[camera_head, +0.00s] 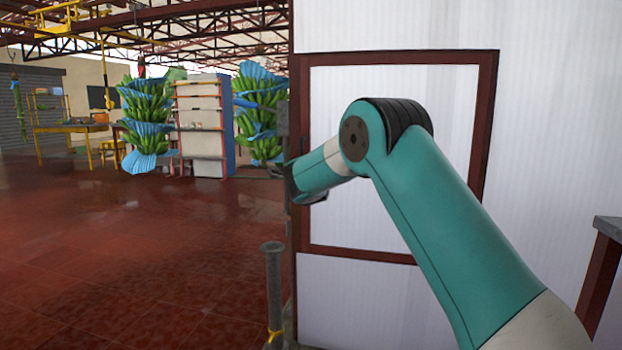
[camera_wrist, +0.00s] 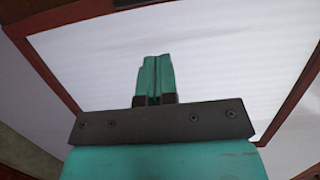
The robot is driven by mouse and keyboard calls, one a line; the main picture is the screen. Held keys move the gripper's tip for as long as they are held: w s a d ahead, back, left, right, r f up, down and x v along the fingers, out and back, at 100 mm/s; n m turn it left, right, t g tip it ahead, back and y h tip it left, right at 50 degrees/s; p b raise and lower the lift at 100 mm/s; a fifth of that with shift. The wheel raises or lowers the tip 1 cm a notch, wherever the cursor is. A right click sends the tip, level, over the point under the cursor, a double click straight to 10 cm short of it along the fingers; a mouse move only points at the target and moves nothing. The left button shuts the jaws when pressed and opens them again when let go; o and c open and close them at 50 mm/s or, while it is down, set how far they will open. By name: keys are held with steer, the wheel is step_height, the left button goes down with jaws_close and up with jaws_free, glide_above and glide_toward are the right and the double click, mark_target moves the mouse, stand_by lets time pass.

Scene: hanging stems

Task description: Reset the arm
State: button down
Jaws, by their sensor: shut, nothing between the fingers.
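My teal arm (camera_head: 440,225) reaches up from the lower right of the head view and bends at a dark-capped elbow. Its forearm points left and away, in front of a white panel wall. My gripper (camera_wrist: 156,62) shows in the wrist view with its two teal fingers together and nothing between them. A white panel with a dark red frame fills the background behind the fingers. In the head view the gripper's end is mostly hidden behind the forearm, near the wall's left edge.
The white wall (camera_head: 390,25) with its red frame (camera_head: 487,110) stands close behind my arm. A grey post (camera_head: 273,290) rises at its left. Banana bunches (camera_head: 147,110) (camera_head: 258,110) hang farther back beside a shelf (camera_head: 200,130). The red tiled floor (camera_head: 130,250) at left is open.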

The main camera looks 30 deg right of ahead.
steer(key=shift+v, duration=0.9)
steer(key=s+a+f+n+g+y, duration=0.25)
steer(key=s+a+n+y, duration=0.25)
steer(key=s+a+n, duration=0.35)
steer(key=s+a+f+n+g+y, duration=0.2)
steer(key=s+a+n+g+y, duration=0.3)
steer(key=s+a, duration=0.5)
steer(key=s+a+f+n+g+y, duration=0.1)
steer(key=s+a+n+g, duration=0.25)
steer(key=s+n, duration=0.45)
steer(key=s+a+f+n+g+y, duration=0.15)
steer(key=s+a+n, duration=0.25)
steer(key=s, duration=0.9)
steer(key=s+a+f+n+g+y, duration=0.1)
steer(key=s+a+n+g, duration=0.2)
steer(key=s+n, duration=0.5)
step_height(320, 180, up, 26)
steer(key=s+m+p, duration=0.1)
steer(key=m+p, duration=0.1)
steer(key=p, duration=2.4)
steer(key=shift+s, duration=0.2)
